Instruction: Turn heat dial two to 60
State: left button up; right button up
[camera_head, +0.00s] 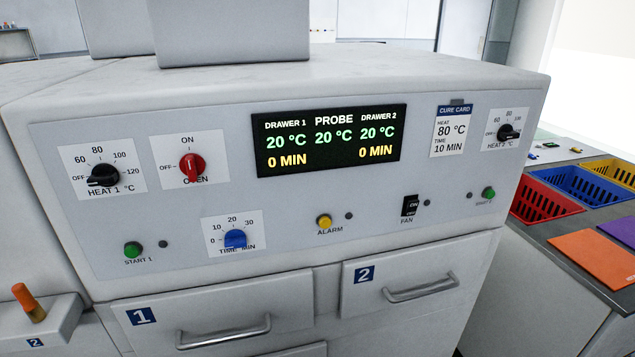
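The heat 2 dial (508,132) is a black knob on a white scale plate at the panel's upper right. Its scale shows OFF, 60, 80 and 100; its pointer appears turned toward OFF, but it is small. The display (330,140) reads 20 °C and 0 MIN for drawer 2. The cure card (451,130) beside the dial reads heat 80 °C, time 10 min. Neither of my grippers is in view.
The panel also carries the heat 1 dial (103,175), red oven switch (191,166), blue time dial (235,239), alarm button (324,221) and fan switch (410,206). Drawer 2's handle (421,289) sticks out below. Red (543,198) and blue baskets (590,185) stand at right.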

aim_at(506, 132)
jog(key=z, duration=0.4)
jog(key=k, duration=0.5)
jog(key=z, duration=1.2)
jog(key=i, duration=0.95)
jog(key=z, duration=0.35)
